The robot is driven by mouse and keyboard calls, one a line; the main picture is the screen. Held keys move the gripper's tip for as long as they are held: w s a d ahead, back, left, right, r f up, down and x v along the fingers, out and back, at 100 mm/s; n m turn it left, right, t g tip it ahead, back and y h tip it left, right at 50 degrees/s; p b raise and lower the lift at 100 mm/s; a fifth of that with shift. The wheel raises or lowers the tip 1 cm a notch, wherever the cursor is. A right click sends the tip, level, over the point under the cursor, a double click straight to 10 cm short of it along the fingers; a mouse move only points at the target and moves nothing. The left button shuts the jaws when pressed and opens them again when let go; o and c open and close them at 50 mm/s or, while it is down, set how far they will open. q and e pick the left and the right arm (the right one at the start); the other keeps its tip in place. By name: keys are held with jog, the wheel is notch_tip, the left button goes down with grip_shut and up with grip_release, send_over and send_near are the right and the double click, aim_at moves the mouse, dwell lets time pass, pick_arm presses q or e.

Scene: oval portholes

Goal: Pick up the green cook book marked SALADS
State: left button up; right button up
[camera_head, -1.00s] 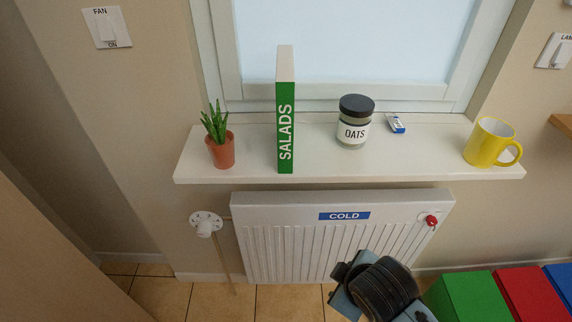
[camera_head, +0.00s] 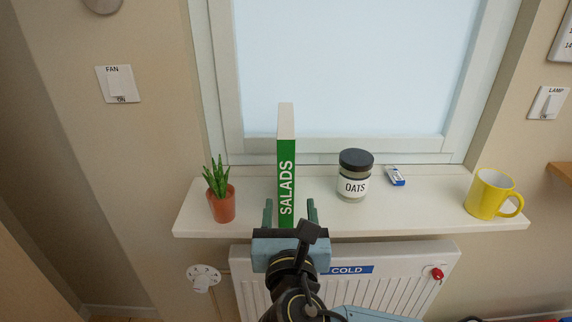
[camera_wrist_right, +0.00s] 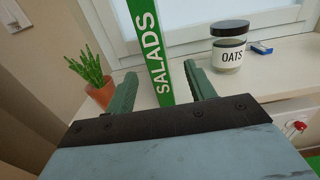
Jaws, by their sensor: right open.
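The green cook book marked SALADS (camera_head: 286,180) stands upright on the white windowsill, its spine facing me. My right gripper (camera_head: 291,212) is open in front of the book, with one finger to each side of the spine as seen in the head view. In the right wrist view the book (camera_wrist_right: 152,50) rises between the two green fingers (camera_wrist_right: 163,92), with a gap on each side. I cannot tell how far the fingertips reach along the book's sides. My left gripper is not in view.
On the sill (camera_head: 420,215), a potted aloe (camera_head: 221,203) stands left of the book. A radiator (camera_head: 400,275) is below.

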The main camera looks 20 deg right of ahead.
aim_at(290, 189)
jog(key=x, duration=1.1)
jog(key=shift+w+a+r+b, duration=0.1)
jog(key=shift+w+a+b, duration=0.1)
jog(key=shift+w+b, duration=0.25)
grip_shut()
jog(key=shift+r, duration=0.1)
